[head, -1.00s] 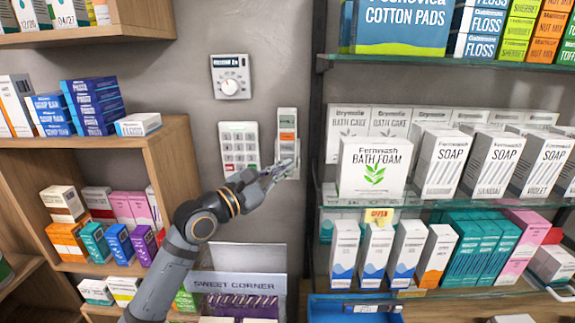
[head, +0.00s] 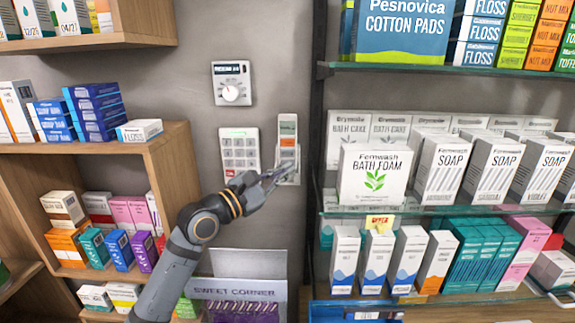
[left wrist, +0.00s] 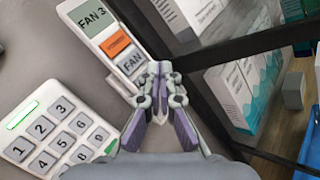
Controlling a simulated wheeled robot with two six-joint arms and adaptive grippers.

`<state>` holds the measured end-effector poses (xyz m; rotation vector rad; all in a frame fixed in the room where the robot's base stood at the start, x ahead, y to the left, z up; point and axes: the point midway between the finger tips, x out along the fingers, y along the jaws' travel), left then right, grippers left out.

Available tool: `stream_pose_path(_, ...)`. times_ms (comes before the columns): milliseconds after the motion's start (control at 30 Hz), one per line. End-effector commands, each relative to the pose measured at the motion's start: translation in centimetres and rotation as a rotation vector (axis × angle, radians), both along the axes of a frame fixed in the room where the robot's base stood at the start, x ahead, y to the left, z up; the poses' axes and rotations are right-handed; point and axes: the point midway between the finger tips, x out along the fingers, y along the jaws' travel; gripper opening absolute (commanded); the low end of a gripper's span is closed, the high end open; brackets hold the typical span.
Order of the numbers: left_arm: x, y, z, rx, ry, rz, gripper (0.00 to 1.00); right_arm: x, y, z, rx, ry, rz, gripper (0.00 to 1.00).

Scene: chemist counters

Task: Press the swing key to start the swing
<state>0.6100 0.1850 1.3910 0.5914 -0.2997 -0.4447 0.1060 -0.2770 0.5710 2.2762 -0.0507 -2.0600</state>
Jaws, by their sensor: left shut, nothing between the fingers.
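A white handheld control (head: 288,133) hangs upright in a wall holder. In the left wrist view the control (left wrist: 92,22) has a display reading "FAN 3". Below it are an orange key (left wrist: 117,44) with a label too small to read and a grey key marked "FAN" (left wrist: 131,64). My left gripper (head: 284,174) is shut and empty at the control's lower end. In the left wrist view its fingertips (left wrist: 159,72) are just right of and below the FAN key and cover the part beneath. I cannot tell if they touch. No key marked swing is visible. My right gripper is out of view.
A number keypad (head: 239,150) with a green light is left of the control. A dial unit (head: 231,83) is above it. A glass shelf (head: 450,208) with boxes stands close on the right, and a wooden shelf (head: 165,155) on the left.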

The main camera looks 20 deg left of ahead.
Motion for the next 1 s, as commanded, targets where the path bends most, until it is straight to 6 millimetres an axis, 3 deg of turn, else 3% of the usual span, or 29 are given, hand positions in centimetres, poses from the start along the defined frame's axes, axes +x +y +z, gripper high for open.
stream_pose_path(1000, 0.81, 0.24, 0.01, 0.0, 0.0, 0.0, 0.0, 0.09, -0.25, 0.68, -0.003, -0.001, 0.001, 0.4)
